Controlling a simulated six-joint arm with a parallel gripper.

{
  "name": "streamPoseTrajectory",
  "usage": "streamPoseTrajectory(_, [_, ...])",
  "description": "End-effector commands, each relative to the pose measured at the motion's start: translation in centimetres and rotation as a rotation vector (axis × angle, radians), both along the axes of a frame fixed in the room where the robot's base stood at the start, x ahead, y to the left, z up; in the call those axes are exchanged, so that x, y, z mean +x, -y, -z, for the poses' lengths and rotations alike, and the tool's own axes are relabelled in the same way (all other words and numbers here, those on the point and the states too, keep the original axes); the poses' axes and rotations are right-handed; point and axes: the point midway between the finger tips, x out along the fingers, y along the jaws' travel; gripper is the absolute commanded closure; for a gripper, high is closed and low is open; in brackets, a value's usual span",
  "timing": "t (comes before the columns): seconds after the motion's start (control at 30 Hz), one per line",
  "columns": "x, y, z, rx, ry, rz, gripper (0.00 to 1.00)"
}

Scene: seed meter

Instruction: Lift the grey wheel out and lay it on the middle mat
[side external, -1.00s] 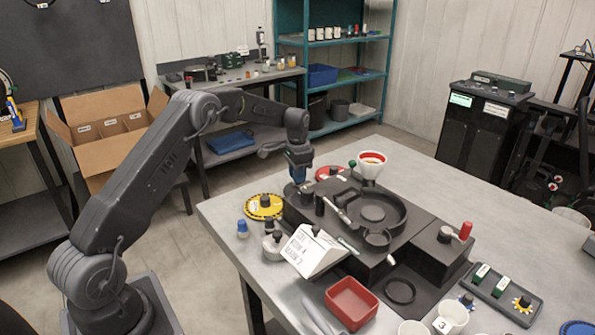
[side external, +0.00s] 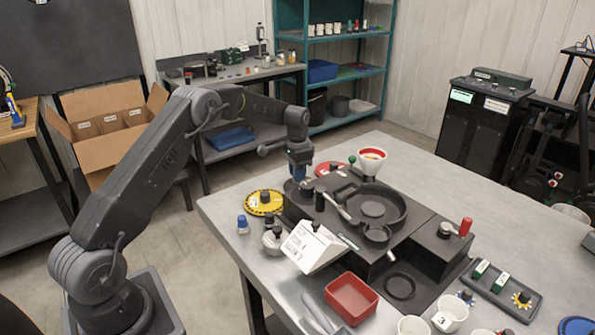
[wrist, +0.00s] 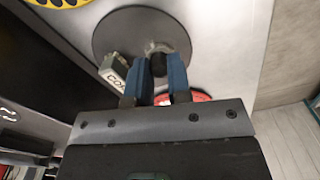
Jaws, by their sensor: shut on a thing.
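My gripper (side external: 298,178) is at the far left of the table, behind the dark seed meter (side external: 415,240). In the wrist view my gripper (wrist: 157,75) has its blue fingers closed on a dark knob. A plain dark grey disc, seemingly the grey wheel (wrist: 118,32), spreads out below the knob. A small block with a partly hidden label (wrist: 113,72) sits beside the left finger. The disc is mostly hidden in the side view. The middle mat is not distinguishable, and I cannot tell whether the disc touches it. The meter's round recess (side external: 374,209) is open.
A yellow wheel (side external: 264,208) lies on one side of my gripper and a red wheel (side external: 325,171) on the other.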

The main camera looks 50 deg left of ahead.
Motion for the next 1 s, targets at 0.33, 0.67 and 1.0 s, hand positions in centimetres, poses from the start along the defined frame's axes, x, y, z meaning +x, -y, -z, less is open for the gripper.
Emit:
streamPoseTrajectory(0.33, [0.0,0.0,0.32,0.0,0.0,0.0,0.7])
streamPoseTrajectory(0.67, [0.0,0.0,0.31,0.0,0.0,0.0,0.52])
streamPoseTrajectory(1.0, [0.01,0.0,0.31,0.0,0.0,0.0,0.39])
